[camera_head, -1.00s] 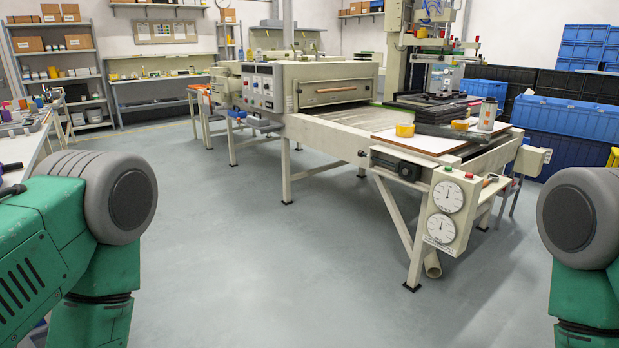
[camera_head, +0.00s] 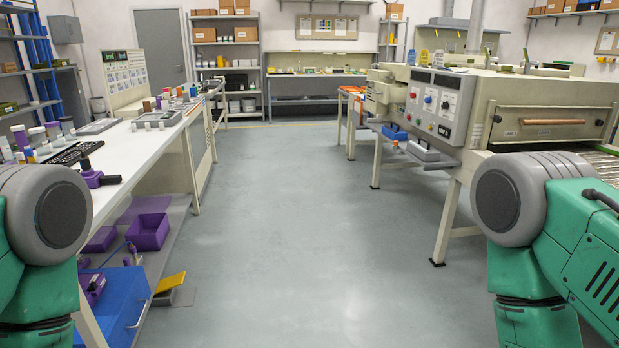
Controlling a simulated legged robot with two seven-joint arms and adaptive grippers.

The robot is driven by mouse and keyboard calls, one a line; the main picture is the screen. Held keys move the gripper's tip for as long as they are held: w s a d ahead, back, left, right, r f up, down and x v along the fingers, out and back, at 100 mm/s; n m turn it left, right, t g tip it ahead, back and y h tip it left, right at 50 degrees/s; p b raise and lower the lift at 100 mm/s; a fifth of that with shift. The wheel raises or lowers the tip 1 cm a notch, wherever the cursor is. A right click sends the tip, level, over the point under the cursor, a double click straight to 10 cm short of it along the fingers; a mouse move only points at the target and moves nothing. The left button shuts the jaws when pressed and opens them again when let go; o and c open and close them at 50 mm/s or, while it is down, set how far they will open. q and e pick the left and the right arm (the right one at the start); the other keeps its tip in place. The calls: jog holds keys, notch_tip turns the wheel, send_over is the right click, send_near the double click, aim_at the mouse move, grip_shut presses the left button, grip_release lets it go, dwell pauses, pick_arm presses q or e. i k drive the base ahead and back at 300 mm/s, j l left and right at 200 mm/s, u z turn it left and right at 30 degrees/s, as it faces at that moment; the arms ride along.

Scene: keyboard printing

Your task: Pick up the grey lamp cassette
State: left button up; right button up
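A grey box-shaped piece with a raised handle (camera_head: 432,153) sits low at the near left side of the large beige machine, under its control panel. It looks like the grey lamp cassette, but it is small in the view. A similar blue piece (camera_head: 395,133) sits beside it, to the left and farther back. Both are well ahead of me and to the right. Only my green and grey arm links show at the lower left and right edges. Neither gripper is in view.
A beige machine (camera_head: 540,110) on legs stands along the right. A long white workbench (camera_head: 120,150) with bottles and a keyboard runs along the left. Purple bins (camera_head: 148,231), a blue box (camera_head: 117,300) and a yellow pedal (camera_head: 171,282) are below it. The grey floor aisle (camera_head: 300,220) between is clear.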

aim_at(424, 152)
jog(key=i+z, duration=0.25)
jog(key=i, duration=0.4)
jog(key=i+z, duration=0.2)
jog(key=i, duration=0.5)
jog(key=i+j+z, duration=0.25)
jog(key=i, duration=0.4)
